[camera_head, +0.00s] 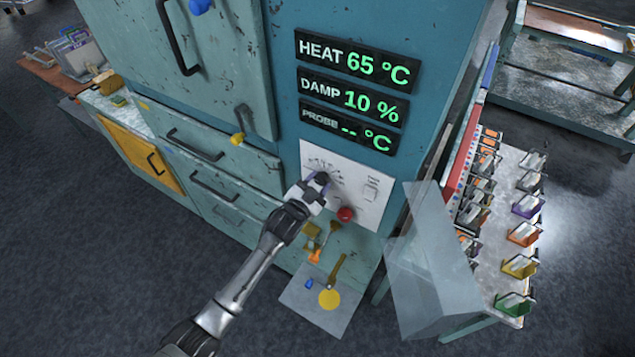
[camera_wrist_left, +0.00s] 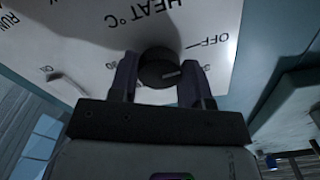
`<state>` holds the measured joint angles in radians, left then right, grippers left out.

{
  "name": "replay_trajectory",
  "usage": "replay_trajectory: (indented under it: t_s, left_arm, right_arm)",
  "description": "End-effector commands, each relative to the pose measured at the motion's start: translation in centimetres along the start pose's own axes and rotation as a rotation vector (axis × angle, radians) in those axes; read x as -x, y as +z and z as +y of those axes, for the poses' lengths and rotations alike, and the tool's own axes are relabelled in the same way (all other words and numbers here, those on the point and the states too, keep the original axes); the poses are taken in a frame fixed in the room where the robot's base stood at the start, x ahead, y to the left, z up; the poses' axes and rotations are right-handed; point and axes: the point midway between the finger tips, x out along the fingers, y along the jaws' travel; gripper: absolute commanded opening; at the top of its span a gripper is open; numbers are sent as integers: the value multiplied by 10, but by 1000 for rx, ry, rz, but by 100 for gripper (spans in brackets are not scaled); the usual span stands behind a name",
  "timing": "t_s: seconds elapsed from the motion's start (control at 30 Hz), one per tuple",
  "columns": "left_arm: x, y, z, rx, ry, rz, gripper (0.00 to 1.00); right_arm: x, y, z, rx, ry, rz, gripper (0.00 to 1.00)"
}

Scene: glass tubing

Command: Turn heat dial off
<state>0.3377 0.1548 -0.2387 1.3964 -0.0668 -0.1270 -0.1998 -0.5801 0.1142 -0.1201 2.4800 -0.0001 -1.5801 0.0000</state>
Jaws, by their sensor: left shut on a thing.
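The heat dial (camera_wrist_left: 157,67) is a dark round knob on a white panel (camera_head: 362,207) on the teal cabinet. My left gripper (camera_head: 320,182) is at the panel, with its two fingers on either side of the dial, shut on it. In the left wrist view the gripper (camera_wrist_left: 158,80) spans the knob, and the lettering "HEAT °C" and "OFF" shows upside down. The light mark on the knob points right, near the OFF tick. In the head view my gripper mostly hides the dial. The heat display (camera_head: 354,62) reads 65 °C. My right gripper is not in view.
A red button (camera_head: 345,214) sits just right of and below my gripper. A clear sheet (camera_head: 432,265) stands at the panel's right. Tools lie on a grey board (camera_head: 310,309) below. Drawer and door handles (camera_head: 214,186) stick out at the left.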

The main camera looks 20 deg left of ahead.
Motion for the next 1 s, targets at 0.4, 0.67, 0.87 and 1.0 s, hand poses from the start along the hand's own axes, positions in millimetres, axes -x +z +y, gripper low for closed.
replay_trajectory:
  t_s: [0.4, 0.67, 0.87, 1.0]
  left_arm:
    - [0, 0, 0, 3, 0, 0, 62]
    - [0, 0, 0, 1, 0, 0, 69]
    - [8, 1, 0, 1, 0, 0, 69]
    - [28, 2, 1, 1, 0, -1, 69]
  right_arm:
    - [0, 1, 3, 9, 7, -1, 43]
    - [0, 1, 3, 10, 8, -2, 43]
    - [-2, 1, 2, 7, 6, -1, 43]
    - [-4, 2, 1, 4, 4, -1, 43]
